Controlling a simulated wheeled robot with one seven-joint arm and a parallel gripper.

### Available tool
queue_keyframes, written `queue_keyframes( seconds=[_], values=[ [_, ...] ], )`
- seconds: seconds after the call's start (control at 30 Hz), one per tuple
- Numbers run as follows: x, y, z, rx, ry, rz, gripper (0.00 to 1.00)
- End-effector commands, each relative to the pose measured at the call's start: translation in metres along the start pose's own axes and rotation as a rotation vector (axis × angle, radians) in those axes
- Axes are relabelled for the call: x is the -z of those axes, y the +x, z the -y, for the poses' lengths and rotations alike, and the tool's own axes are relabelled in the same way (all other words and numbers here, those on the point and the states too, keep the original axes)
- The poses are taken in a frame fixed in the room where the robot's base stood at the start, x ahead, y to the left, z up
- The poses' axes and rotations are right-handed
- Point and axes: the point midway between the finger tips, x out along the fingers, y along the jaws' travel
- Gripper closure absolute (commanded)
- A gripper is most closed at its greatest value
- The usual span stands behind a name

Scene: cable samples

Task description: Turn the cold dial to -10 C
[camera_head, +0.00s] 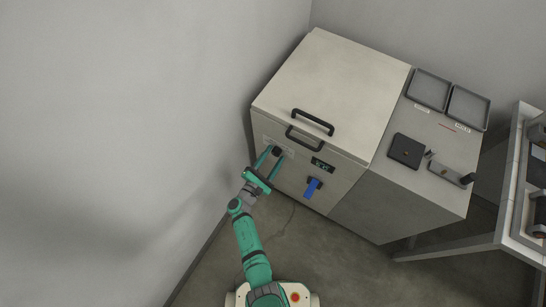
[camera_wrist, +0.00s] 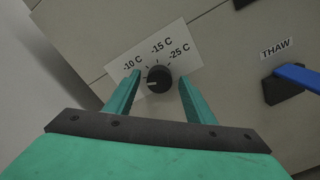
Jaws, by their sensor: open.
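The cold dial (camera_wrist: 159,79) is a round black knob on the front of a cream chest cabinet. Its white label plate (camera_wrist: 150,57) reads -10 C, -15 C and -25 C from left to right. A pale pointer mark shows on the knob's left side, on the -10 C side; whether it lines up exactly with that mark I cannot tell. My gripper (camera_wrist: 160,77) is open, with one teal finger on each side of the dial. Small gaps seem to show between fingers and knob. In the head view my gripper (camera_head: 276,153) reaches the cabinet's front left.
A blue lever (camera_head: 312,187) sits right of the dial; its THAW label (camera_wrist: 276,48) shows in the wrist view. Black handles (camera_head: 312,122) and a small display (camera_head: 322,165) are on the cabinet (camera_head: 340,75). A grey wall stands close on the left.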

Motion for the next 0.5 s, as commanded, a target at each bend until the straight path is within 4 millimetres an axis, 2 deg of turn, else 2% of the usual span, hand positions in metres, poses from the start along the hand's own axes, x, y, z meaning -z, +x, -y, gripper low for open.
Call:
queue_keyframes(
  seconds=[0.03, 0.07, 0.2, 0.23, 0.5],
  values=[
    [0.0001, -0.0002, -0.0001, 0.0, 0.0, 0.0, 0.51],
    [0.0001, -0.0002, -0.0001, 0.0, 0.0, 0.0, 0.56],
    [0.0007, -0.0008, -0.0007, -0.001, 0.0, -0.001, 0.89],
    [0.0007, -0.0009, -0.0007, -0.001, 0.0, -0.001, 0.92],
    [0.0009, -0.0011, -0.0005, -0.001, 0.019, -0.002, 0.92]
  ],
)
